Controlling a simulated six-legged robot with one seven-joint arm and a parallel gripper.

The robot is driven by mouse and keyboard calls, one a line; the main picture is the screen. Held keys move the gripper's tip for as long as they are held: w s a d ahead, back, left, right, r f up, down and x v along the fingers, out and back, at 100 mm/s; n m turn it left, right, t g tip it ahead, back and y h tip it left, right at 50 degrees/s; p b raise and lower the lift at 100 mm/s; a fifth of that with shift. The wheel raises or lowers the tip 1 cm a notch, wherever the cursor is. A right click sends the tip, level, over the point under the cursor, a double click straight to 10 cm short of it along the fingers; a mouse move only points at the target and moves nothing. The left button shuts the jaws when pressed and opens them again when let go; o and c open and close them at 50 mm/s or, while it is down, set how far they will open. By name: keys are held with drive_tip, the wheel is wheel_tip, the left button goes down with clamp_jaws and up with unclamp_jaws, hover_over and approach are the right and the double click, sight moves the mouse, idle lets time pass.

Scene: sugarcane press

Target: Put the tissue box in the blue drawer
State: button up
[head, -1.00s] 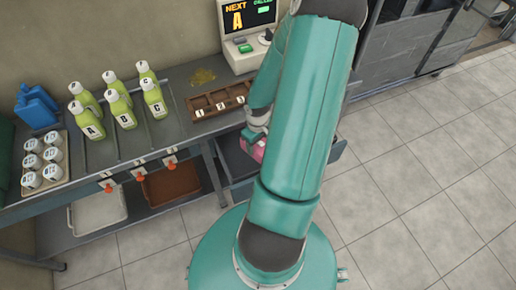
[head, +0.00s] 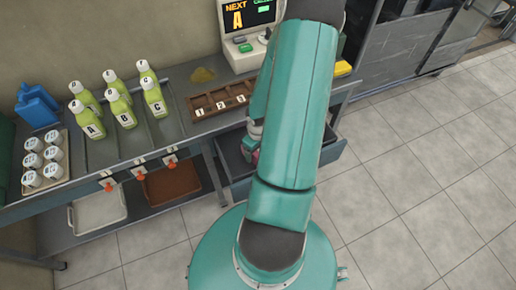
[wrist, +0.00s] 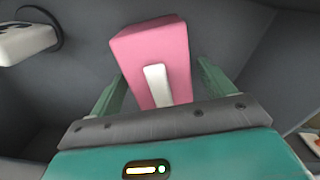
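The pink tissue box (wrist: 150,52), with a white tissue strip (wrist: 157,86) on it, lies between the fingers of my gripper (wrist: 160,75) in the wrist view. The left finger is at or very near the box's side; a narrow dark gap shows beside the right finger. Dark grey walls surround the box. In the head view only a bit of pink (head: 256,157) shows beside my arm, over the pulled-out drawer (head: 232,157). My arm hides most of the gripper and box there.
The bench above holds a brown numbered tray (head: 218,103), green lettered bottles (head: 120,108), white cups (head: 45,160), a blue jug (head: 37,105) and an order screen (head: 248,15). A white object (wrist: 27,42) shows at the wrist view's upper left. The tiled floor at right is clear.

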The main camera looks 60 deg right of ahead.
drive_tip(key=w+a+r+h, duration=0.1)
drive_tip(key=w+a+r, duration=0.25)
drive_tip(key=r, duration=0.85)
drive_tip(key=w+a+r+h, duration=0.2)
drive_tip(key=a+r, duration=0.2)
drive_tip(key=r, duration=0.8)
drive_tip(key=s+a+r+t+y, duration=0.1)
drive_tip(key=a+r+t, duration=0.1)
drive_tip(key=a+r, duration=0.7)
drive_tip(key=s+a+r+n+t+y, duration=0.1)
drive_tip(key=s+a+r+t+y, duration=0.1)
drive_tip(key=a+r, duration=0.7)
drive_tip(key=a+t, duration=0.1)
drive_tip(key=a, duration=0.4)
drive_tip(key=shift+s+r+n+t, duration=0.2)
drive_tip(key=shift+r+n+t, duration=0.05)
drive_tip(key=shift+n+t, duration=0.05)
